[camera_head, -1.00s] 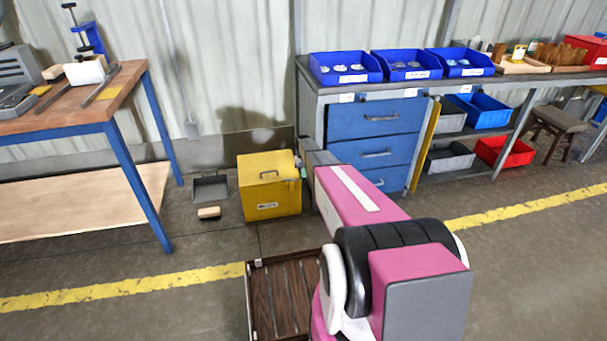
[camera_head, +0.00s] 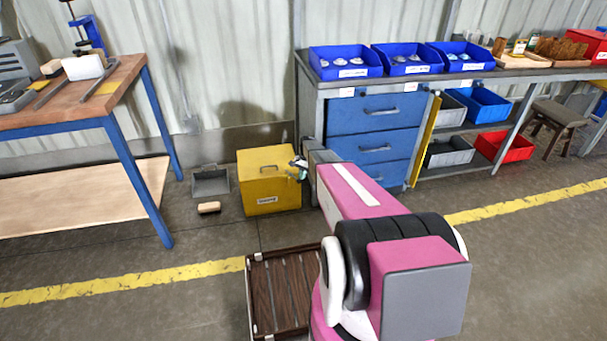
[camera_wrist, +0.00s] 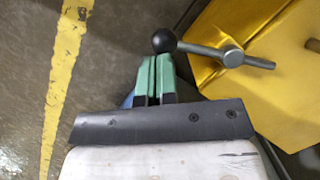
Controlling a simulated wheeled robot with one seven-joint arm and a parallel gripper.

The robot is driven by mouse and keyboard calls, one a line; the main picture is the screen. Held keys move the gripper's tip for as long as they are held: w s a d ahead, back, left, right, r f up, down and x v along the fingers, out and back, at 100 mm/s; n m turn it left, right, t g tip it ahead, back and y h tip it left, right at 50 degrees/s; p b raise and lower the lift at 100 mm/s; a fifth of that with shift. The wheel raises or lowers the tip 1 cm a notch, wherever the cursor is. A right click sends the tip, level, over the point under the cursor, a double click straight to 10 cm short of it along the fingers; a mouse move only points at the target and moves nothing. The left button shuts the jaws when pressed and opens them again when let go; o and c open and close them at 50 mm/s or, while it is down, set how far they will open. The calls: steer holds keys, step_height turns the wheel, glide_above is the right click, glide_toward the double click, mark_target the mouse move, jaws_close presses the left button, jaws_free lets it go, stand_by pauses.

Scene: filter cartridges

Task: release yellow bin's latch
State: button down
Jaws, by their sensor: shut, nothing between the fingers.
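The yellow bin (camera_head: 262,190) stands on the floor with its lid down and a handle on top. It fills the right of the wrist view (camera_wrist: 290,85). Its latch (camera_wrist: 200,49) is a grey metal lever on a round pivot, with a black ball knob (camera_wrist: 164,41) at its left end. My gripper (camera_wrist: 155,60) has green fingers pressed together, empty. The fingertips are right at the knob; I cannot tell whether they touch it. In the head view my gripper (camera_head: 299,167) is beside the bin's upper right edge, and the latch is too small to make out.
A blue drawer cabinet (camera_head: 375,140) stands close to the right of the bin. A dustpan (camera_head: 210,182) and a brush (camera_head: 209,208) lie on the floor to its left. A brown slatted crate (camera_head: 283,290) is in front. A workbench (camera_head: 115,85) stands at the left.

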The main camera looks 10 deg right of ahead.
steer(key=m, duration=0.1)
steer(key=s+a+m, duration=0.1)
steer(key=shift+s+a+m+t+y, duration=0.1)
steer(key=shift+a+m+t+y, duration=0.2)
steer(key=shift+m, duration=0.1)
steer(key=shift+s+a, duration=0.15)
steer(key=shift+a, duration=0.2)
stand_by(0.3)
steer(key=v, duration=1)
steer(key=shift+r, duration=0.4)
